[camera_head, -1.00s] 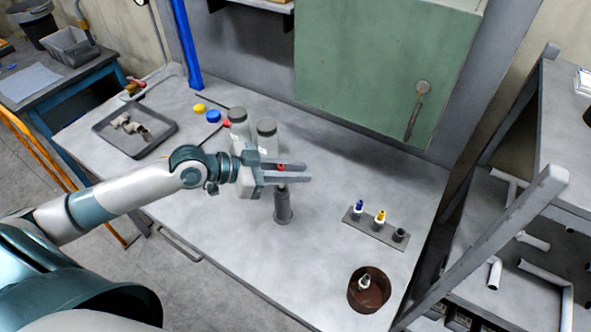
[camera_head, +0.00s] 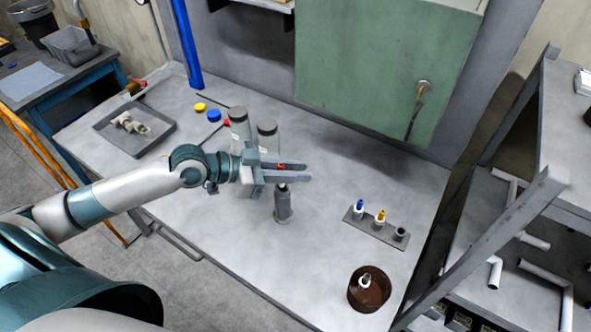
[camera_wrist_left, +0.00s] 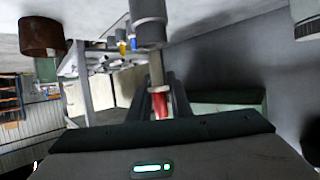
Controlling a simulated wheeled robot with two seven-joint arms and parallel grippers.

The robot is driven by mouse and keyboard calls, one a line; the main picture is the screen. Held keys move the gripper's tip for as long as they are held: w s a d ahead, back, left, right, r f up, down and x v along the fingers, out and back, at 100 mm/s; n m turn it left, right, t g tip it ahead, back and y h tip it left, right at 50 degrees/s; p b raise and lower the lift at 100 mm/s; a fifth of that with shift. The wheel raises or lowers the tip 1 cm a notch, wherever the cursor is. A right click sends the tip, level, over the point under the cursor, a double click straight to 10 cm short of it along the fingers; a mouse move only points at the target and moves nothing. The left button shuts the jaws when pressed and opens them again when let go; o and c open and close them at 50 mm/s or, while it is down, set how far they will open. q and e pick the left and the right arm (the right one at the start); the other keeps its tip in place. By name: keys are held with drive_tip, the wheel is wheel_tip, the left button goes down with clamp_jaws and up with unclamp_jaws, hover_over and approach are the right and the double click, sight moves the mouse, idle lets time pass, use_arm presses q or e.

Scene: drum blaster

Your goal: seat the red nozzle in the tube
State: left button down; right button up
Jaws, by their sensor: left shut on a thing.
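My left gripper (camera_head: 304,172) is shut on the red nozzle (camera_head: 281,166), over the work table. The grey tube (camera_head: 284,207) stands upright on the table just below the fingers. In the left wrist view the red part of the nozzle (camera_wrist_left: 160,104) sits between the fingers, and its grey stem points at the mouth of the tube (camera_wrist_left: 149,24). The stem end meets or overlaps the tube's rim in that view; I cannot tell whether it is inside. The fingers hide part of the nozzle in the head view. My right gripper is not in view.
Two grey-lidded jars (camera_head: 267,136) stand close behind the gripper. A small rack (camera_head: 368,230) with blue- and yellow-tipped pieces stands at the right, and a brown round bowl (camera_head: 369,299) is in front of it. A grey tray (camera_head: 107,150) lies at the left. The table's middle right is clear.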

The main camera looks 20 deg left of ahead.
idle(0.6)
use_arm(q)
drive_tip(key=shift+f+b, duration=0.35)
drive_tip(key=shift+f, duration=0.15)
drive_tip(key=shift+f, duration=0.1)
idle(0.4)
drive_tip(key=shift+f+b, duration=0.45)
drive_tip(key=shift+f, duration=0.05)
drive_tip(key=shift+f, duration=0.1)
idle(0.5)
drive_tip(key=shift+f+b, duration=0.5)
drive_tip(key=shift+f, duration=0.1)
idle(0.6)
drive_tip(key=c, duration=1)
unclamp_jaws()
drive_tip(key=shift+c, duration=0.2)
